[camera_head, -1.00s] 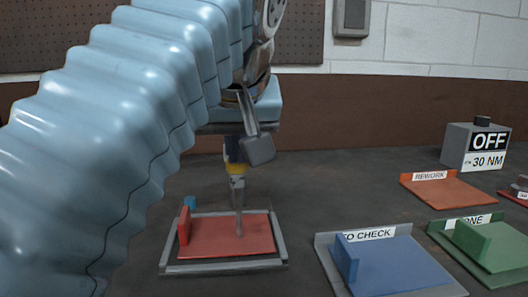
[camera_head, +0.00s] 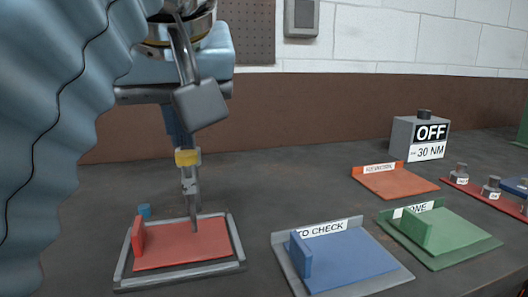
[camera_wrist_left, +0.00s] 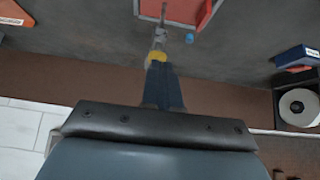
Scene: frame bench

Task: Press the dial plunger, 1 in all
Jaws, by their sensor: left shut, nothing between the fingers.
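My left gripper (camera_head: 194,226) is shut and empty, pointing down with its thin tip over the red plate (camera_head: 165,255) in a grey frame. I cannot tell whether it touches the plate. The gripper also shows in the left wrist view (camera_wrist_left: 162,18), above the same plate (camera_wrist_left: 185,8). A small blue cylinder (camera_head: 144,211) stands just behind the frame, apart from the tip; it also shows in the left wrist view (camera_wrist_left: 190,38). No part is clearly recognizable as the dial plunger. A round grey-white ring-shaped thing (camera_wrist_left: 298,106) sits in a dark box in the left wrist view.
A blue TO CHECK tray (camera_head: 345,265), a green tray (camera_head: 455,240) and an orange tray (camera_head: 395,182) lie to the right. A grey box reading OFF, 30 NM (camera_head: 418,138) stands behind them. Several metal parts stand on a red strip (camera_head: 470,190).

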